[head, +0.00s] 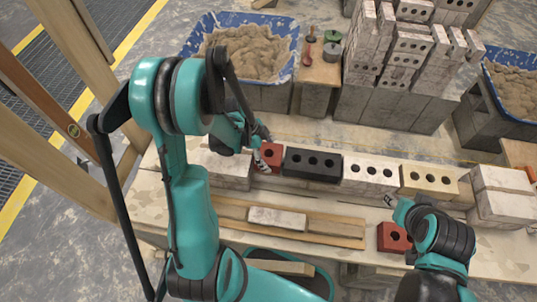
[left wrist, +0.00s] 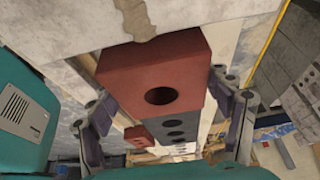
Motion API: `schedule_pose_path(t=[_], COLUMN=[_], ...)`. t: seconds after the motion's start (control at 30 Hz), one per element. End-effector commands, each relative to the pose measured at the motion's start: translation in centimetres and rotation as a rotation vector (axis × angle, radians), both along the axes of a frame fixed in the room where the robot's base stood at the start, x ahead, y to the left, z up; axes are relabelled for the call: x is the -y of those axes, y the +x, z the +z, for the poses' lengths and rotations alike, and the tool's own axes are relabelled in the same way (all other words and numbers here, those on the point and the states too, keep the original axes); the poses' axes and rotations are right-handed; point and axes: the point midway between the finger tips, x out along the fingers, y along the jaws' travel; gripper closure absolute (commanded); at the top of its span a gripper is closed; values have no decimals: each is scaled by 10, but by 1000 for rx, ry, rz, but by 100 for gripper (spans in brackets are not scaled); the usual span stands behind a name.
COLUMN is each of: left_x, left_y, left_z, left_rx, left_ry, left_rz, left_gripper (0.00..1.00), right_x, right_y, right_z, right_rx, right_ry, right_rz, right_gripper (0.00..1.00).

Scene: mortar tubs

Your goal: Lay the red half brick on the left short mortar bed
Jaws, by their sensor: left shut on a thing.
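The red half brick (head: 270,156), with one round hole, is at the left end of the brick row, next to the black brick (head: 312,163). My left gripper (head: 262,150) is shut on it. In the left wrist view the red half brick (left wrist: 150,75) sits between the two fingers (left wrist: 170,110), one on each side. A tan mortar patch (left wrist: 138,18) shows on the pale surface beside it. The mortar bed under the brick is hidden, and I cannot tell whether the brick touches it. My right gripper (head: 393,203) is at the right, its jaws unclear.
A white brick (head: 370,173) and a tan brick (head: 428,181) continue the row. A second red brick (head: 393,238) lies in front, near my right gripper. Pale blocks (head: 222,168) stand left of the row. A mortar tub (head: 283,37) and stacked bricks (head: 405,50) are behind.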

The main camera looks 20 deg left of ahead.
Motion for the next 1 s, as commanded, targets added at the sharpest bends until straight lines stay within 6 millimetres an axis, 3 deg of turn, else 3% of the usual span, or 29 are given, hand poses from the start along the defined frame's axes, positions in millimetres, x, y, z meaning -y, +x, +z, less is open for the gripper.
schedule_pose_path(t=[0.67, 0.7, 0.77, 1.0], left_x=[0, 0, 0, 0], left_y=[0, 0, 0, 0], left_z=[-7, -7, -7, -7], left_rx=[0, 0, 0, 0], left_ry=[-1, -1, -1, 0], left_rz=[0, 0, 0, 0], left_gripper=[81, 11, 0, 0], right_x=[0, 0, 0, 0], right_y=[0, 0, 0, 0], right_z=[-8, -7, -7, -7], right_rx=[0, 0, 0, 0], right_ry=[0, 0, 0, 0], right_rz=[0, 0, 0, 0], right_gripper=[60, 60, 60, 60])
